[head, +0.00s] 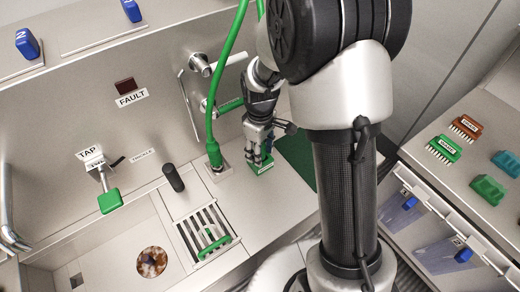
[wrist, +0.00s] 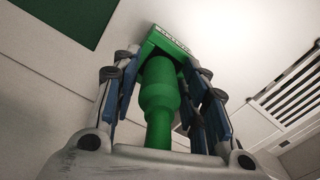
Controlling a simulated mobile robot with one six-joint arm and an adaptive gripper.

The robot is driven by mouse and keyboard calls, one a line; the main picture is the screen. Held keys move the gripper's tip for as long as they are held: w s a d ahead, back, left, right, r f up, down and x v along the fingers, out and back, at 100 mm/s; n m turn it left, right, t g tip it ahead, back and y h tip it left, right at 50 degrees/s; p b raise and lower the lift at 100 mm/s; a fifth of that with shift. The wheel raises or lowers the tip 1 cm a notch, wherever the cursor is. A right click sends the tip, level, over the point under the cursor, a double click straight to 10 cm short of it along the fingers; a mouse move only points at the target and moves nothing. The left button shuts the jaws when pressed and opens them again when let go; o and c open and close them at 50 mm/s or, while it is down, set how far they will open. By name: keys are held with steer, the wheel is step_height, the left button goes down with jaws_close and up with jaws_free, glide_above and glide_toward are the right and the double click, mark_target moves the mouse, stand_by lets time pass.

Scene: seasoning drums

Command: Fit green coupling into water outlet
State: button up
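My gripper (head: 261,158) points down at the steel worktop near the back wall. In the wrist view its blue-padded fingers (wrist: 165,85) close around the green coupling (wrist: 160,95), a stepped cylinder with a narrower near end. At its far end is a green block (wrist: 165,43) with a white label, too small to read. The block also shows under the fingertips in the head view (head: 263,168). I cannot tell whether it is part of the coupling, or how deep any fit is. The water outlet is not clearly identifiable.
A black post (head: 173,177), a slotted grate (head: 204,229) and a green-handled tap (head: 109,201) stand further left. A dark green panel (head: 298,158) lies right of my gripper.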

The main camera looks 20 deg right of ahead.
steer(key=shift+o, duration=0.3)
step_height(320, 180, up, 12)
steer(key=p, duration=0.4)
steer(key=shift+r, duration=0.25)
steer(key=s+r+m+t, duration=0.2)
steer(key=s+r+m, duration=0.2)
steer(key=s+r, duration=0.65)
steer(key=s+r+m+t, duration=0.2)
steer(key=s+r+m, duration=0.1)
steer(key=s, duration=0.8)
steer(key=shift+r+m+t, duration=0.15)
steer(key=shift+m+t, duration=0.15)
steer(key=shift+m, duration=0.3)
steer(key=shift+c, duration=0.3)
